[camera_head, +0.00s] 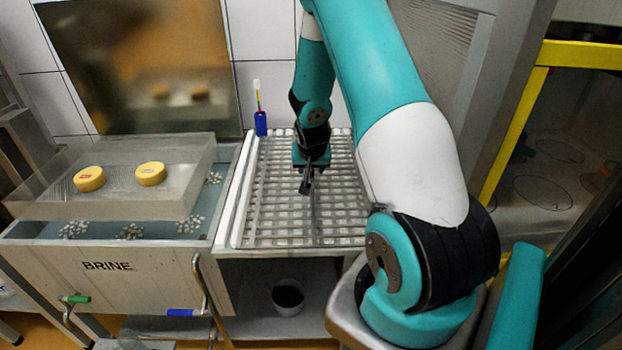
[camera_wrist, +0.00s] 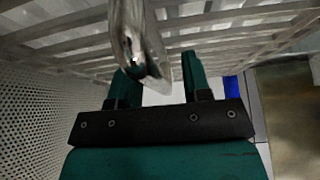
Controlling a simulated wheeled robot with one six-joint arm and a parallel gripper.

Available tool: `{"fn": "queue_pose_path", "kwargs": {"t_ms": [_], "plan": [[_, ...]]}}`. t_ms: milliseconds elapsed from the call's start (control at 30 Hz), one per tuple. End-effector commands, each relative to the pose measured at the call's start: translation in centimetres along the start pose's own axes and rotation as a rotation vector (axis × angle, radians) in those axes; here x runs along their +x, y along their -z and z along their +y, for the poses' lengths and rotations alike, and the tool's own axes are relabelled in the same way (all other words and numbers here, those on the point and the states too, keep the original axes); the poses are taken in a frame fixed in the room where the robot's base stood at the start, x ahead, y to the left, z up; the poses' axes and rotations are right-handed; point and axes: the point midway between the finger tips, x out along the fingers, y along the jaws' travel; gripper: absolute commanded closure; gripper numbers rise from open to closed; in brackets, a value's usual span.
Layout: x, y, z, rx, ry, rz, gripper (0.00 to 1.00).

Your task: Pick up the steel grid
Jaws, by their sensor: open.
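The steel grid (camera_head: 265,215) lies flat on the bench to the right of the brine tank. It is a pale lattice of crossing bars, and its slats also cross the top of the wrist view (camera_wrist: 250,18). My gripper (camera_head: 306,186) is over the middle of the grid, pointing down. In the wrist view my gripper (camera_wrist: 163,72) has its two teal fingers apart. A shiny rounded metal bar (camera_wrist: 138,40) runs between or just in front of them; I cannot tell whether they touch it. My arm hides the grid's right part.
The brine tank (camera_head: 110,266) stands left, with a clear lid carrying two yellow cheeses (camera_head: 150,174). A blue holder with a thermometer (camera_head: 260,123) stands at the grid's back left. A grey bucket (camera_head: 288,297) is on the shelf below. A yellow frame (camera_head: 515,135) stands right.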

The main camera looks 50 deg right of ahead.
Motion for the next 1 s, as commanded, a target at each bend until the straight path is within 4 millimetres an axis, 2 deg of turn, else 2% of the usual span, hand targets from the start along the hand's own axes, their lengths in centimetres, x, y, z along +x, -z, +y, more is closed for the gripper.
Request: {"fn": "queue_pose_path", "kwargs": {"t_ms": [467, 667, 1000], "plan": [[0.27, -0.17, 0.00, 0.000, 0.000, 0.000, 0.56], [0.27, -0.17, 0.00, 0.000, 0.000, 0.000, 0.99], [0.27, -0.17, -0.01, 0.000, 0.000, 0.000, 1.00]]}}
